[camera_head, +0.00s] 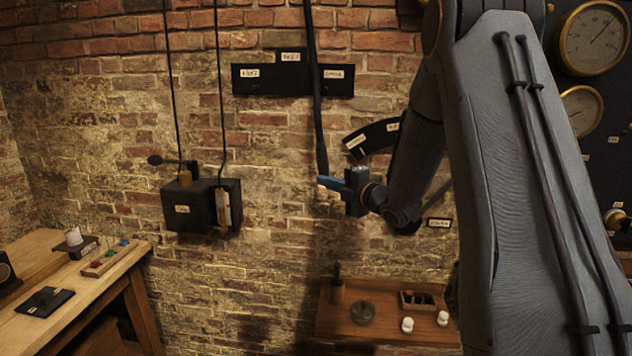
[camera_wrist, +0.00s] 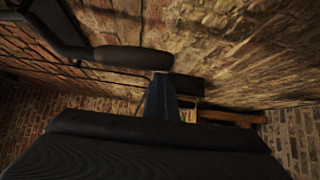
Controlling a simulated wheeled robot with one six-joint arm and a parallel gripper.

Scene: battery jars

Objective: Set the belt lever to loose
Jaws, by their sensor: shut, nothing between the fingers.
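The belt lever (camera_head: 315,95) is a long dark bar that hangs down the brick wall in front of a black label plate (camera_head: 270,80). It crosses the plate between the left and right labels, whose words are too small to read surely. Its lower end is just above my gripper (camera_head: 323,181). In the wrist view the lever's thick dark grip (camera_wrist: 130,57) lies across the picture, just past the tips of my blue fingers (camera_wrist: 162,98). My gripper is shut and empty beside the grip. Whether they touch I cannot tell.
A black wall box (camera_head: 190,205) with a small lever hangs to the left. A curved labelled plate (camera_head: 375,138) is on the wall behind my arm. A small wooden table (camera_head: 380,330) with jars stands below, and a workbench (camera_head: 100,290) at left. Gauges (camera_head: 592,38) are at right.

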